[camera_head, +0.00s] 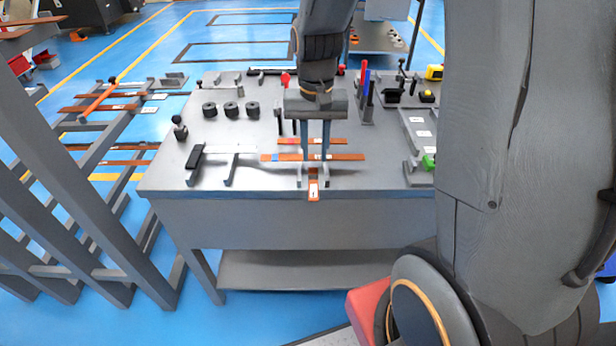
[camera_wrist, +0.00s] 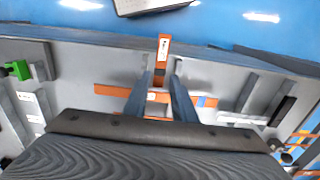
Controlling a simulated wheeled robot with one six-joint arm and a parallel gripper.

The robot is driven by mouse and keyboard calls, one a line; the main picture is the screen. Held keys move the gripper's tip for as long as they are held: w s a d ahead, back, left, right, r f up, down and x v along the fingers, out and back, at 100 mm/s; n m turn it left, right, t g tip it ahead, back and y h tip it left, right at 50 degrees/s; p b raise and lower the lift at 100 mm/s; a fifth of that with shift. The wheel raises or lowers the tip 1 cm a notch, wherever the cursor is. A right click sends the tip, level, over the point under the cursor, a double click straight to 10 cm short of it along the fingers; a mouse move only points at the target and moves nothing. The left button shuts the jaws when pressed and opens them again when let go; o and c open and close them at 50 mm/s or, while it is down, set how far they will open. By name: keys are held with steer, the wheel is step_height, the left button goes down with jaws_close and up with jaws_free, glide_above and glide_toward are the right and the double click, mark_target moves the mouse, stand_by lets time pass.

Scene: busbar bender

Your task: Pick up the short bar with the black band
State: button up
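My gripper (camera_head: 315,158) points down over the front middle of the grey table. Its two blue-grey fingers are apart, with a clear gap between the tips in the wrist view (camera_wrist: 161,77). A short copper bar (camera_head: 313,186) with a white label lies end-on towards the table's front edge, just below the fingers. It also shows beyond and between the tips in the wrist view (camera_wrist: 161,66). I cannot make out a black band on it. A longer copper bar (camera_head: 348,157) lies crosswise behind the fingers, partly hidden. Another copper bar (camera_head: 336,141) lies farther back.
A pale bar (camera_head: 217,149) with a black block (camera_head: 195,157) at its left end rests on supports at front left. Several dark cylinders (camera_head: 231,109) stand behind. Upright red and blue tools (camera_head: 366,88) stand at right. A rack with copper bars (camera_head: 100,100) is left of the table.

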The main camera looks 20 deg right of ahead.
mark_target(313, 183)
steer(key=shift+f, duration=0.35)
steer(key=shift+s+a+f+p, duration=0.15)
steer(key=shift+f+p, duration=0.3)
steer(key=shift+f, duration=0.9)
steer(key=shift+s+f+p, duration=0.1)
steer(key=shift+f+p, duration=0.55)
steer(key=shift+f, duration=1.5)
jaws_close()
